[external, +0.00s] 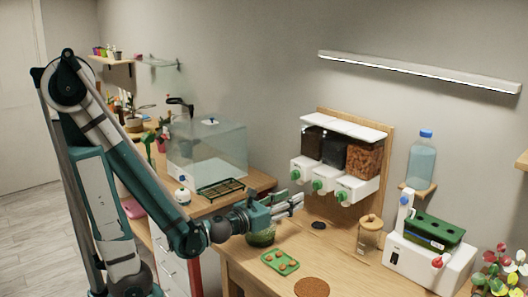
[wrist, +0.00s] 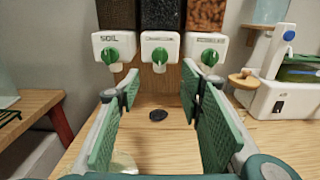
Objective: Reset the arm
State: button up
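My gripper (external: 290,204) is stretched over the wooden table, with its fingers pointing at the dispenser. In the wrist view my gripper (wrist: 159,92) is open, with its two green-padded fingers wide apart and nothing between them. The dispenser (external: 338,165) has three white spouts with green knobs, below bins of dark and orange-brown material. The left spout in the wrist view reads SOIL (wrist: 112,48). A small black disc (wrist: 158,115) lies on the table beyond the fingertips. A clear container with green in it (external: 261,237) stands below my gripper.
A green tray with small brown pieces (external: 280,262) and a round brown mat (external: 311,288) lie near the front. A lidded jar (external: 369,236) and a white machine (external: 430,262) stand at right.

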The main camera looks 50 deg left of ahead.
jog(key=shift+a, duration=0.1)
jog(key=s+a+n+g+y+p, duration=0.1)
jog(key=s+a+n+g+y, duration=0.15)
jog(key=a+n, duration=0.6)
jog(key=s+a+n+g+y+p, duration=0.1)
jog(key=s+a+n+g+y, duration=0.2)
jog(key=n, duration=1.1)
jog(key=s+d+n+g+h, duration=0.2)
jog(key=s+n, duration=0.3)
jog(key=n, duration=0.1)
jog(key=s+d+f+n+g+h+p, duration=0.1)
jog(key=s+d+n+g+h, duration=0.1)
jog(key=s+n, duration=0.4)
jog(key=shift+s+d+f+n+g+h, duration=0.2)
jog(key=shift+d+n+g+h, duration=0.15)
jog(key=shift+n+g+h, duration=0.4)
jog(key=shift+w, duration=0.1)
dwell(1.4)
